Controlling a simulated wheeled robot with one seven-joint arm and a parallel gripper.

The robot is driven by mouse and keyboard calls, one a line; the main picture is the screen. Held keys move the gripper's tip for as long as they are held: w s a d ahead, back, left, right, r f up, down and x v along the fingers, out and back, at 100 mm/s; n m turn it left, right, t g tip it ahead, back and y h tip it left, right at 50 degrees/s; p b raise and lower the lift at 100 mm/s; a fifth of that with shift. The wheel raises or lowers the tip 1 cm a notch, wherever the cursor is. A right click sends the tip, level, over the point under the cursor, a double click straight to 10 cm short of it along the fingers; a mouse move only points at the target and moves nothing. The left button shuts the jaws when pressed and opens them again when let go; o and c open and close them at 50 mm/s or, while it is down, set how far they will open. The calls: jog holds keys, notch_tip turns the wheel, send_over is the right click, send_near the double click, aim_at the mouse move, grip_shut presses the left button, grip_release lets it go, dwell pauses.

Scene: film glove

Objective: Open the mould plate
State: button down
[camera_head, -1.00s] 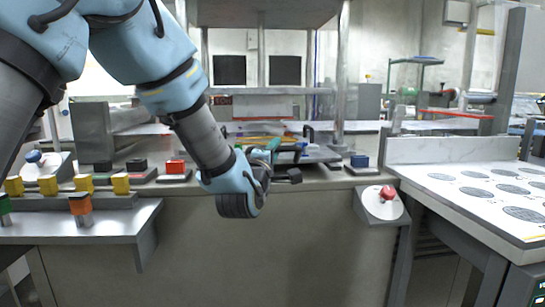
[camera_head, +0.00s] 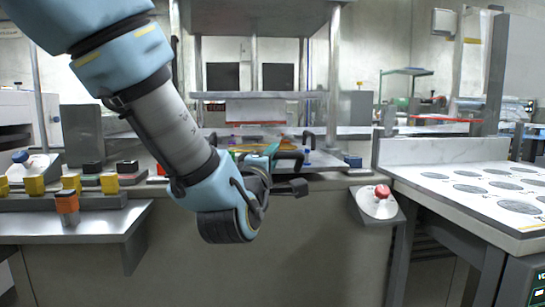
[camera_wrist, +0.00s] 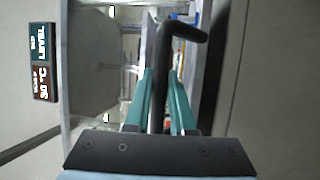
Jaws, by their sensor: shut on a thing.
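My gripper (camera_wrist: 160,80) has its two teal fingers on either side of a black bent handle (camera_wrist: 183,31) in the wrist view. The jaws are shut on it, and the handle's bent end sticks out beyond the fingertips. In the head view my gripper (camera_head: 262,162) is at the front edge of the press, partly hidden by my own wrist. The grey mould plate (camera_head: 326,160) lies on the press bed beside it. Dark handle parts show near the fingers. How far the plate stands out or is lifted, I cannot tell.
A red stop button (camera_head: 382,191) sits on a sloped box at the right front. A white table (camera_head: 440,200) with round grey marks stands right. A shelf (camera_head: 70,225) with yellow and orange buttons juts out left. Metal posts (camera_head: 334,80) rise behind.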

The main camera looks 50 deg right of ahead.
jog(key=c, duration=0.8)
grip_release()
jog(key=shift+o, duration=0.2)
jog(key=b+v, duration=0.7)
jog(key=v, duration=0.3)
jog(key=shift+a+f+b, duration=0.25)
jog(key=shift+a+b, duration=0.1)
jog(key=shift+s+r, duration=0.1)
jog(key=shift+s, duration=0.05)
